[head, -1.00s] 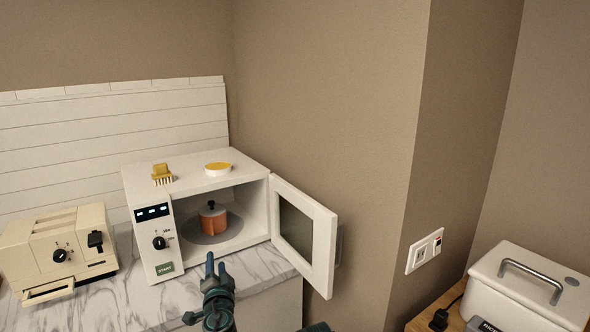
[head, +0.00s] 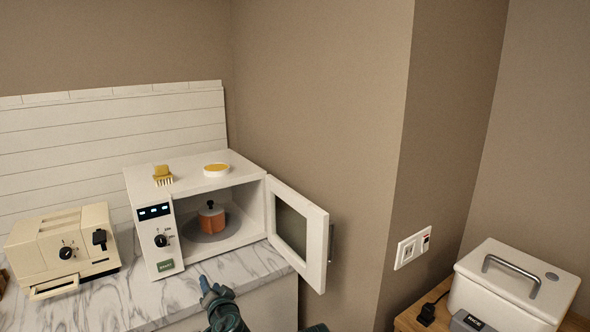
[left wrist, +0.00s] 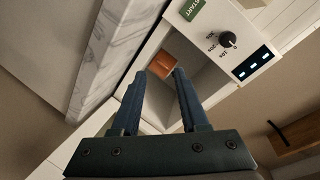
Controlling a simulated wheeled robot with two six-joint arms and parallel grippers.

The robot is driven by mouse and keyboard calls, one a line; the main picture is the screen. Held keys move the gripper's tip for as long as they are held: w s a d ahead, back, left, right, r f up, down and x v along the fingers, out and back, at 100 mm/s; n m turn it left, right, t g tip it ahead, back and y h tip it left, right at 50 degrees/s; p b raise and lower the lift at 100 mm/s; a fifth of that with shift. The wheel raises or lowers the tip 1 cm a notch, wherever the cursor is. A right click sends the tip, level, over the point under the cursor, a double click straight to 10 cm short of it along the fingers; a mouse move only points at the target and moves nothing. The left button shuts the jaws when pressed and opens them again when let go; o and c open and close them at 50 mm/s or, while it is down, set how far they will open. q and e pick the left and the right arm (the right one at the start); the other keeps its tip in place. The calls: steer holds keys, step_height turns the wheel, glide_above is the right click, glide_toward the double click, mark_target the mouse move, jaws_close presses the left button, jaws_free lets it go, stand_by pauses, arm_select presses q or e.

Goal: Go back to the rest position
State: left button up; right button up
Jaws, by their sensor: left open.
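My left gripper (head: 207,287) is low in the head view, in front of the open microwave (head: 158,219). In the left wrist view its two dark fingers (left wrist: 158,78) stand apart with nothing between them. An orange pot (head: 212,219) with a dark lid sits on the turntable inside the microwave, clear of the gripper. The pot also shows in the left wrist view (left wrist: 161,65), just beyond the fingertips in the picture. My right gripper is not in view.
The microwave door (head: 299,235) hangs open to the right of my left gripper. A brush (head: 163,174) and a white dish with yellow contents (head: 216,170) lie on the microwave. A cream toaster (head: 62,246) stands at left on the marble counter (head: 150,300). A white box (head: 512,284) is at right.

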arm_select(q)
steer(key=s+d+f+g+h+p, duration=0.2)
steer(key=s+d+f+g, duration=0.3)
steer(key=s, duration=0.6)
steer(key=s+d+f+g+h+p, duration=0.3)
steer(key=s+d+f+g, duration=0.3)
steer(key=s+d+g, duration=0.2)
steer(key=s+d+h, duration=0.1)
steer(key=s+d, duration=0.1)
steer(key=d, duration=0.1)
steer(key=shift+s+d+f+g, duration=0.15)
steer(key=shift+s+g, duration=0.25)
